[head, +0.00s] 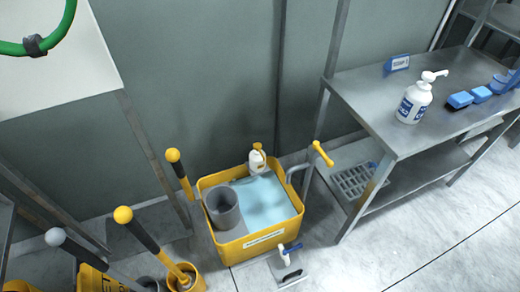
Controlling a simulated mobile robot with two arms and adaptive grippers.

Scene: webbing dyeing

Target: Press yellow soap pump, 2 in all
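A small white bottle with a yellow pump head (257,158) stands upright at the back edge of a yellow tub (230,246) on the floor. The tub holds light blue liquid or a blue surface and a grey cylinder. The bottle's lower part is partly hidden by the tub. A larger white bottle with a white pump and blue label (414,101) stands on the steel table. Neither of my grippers shows in the head view.
The steel table (362,100) at right carries blue blocks (460,100) and a blue-and-white sign (397,63). Yellow-knobbed handles (123,215) rise left of the tub. A green hose (60,35) hangs upper left. Floor at lower right is clear.

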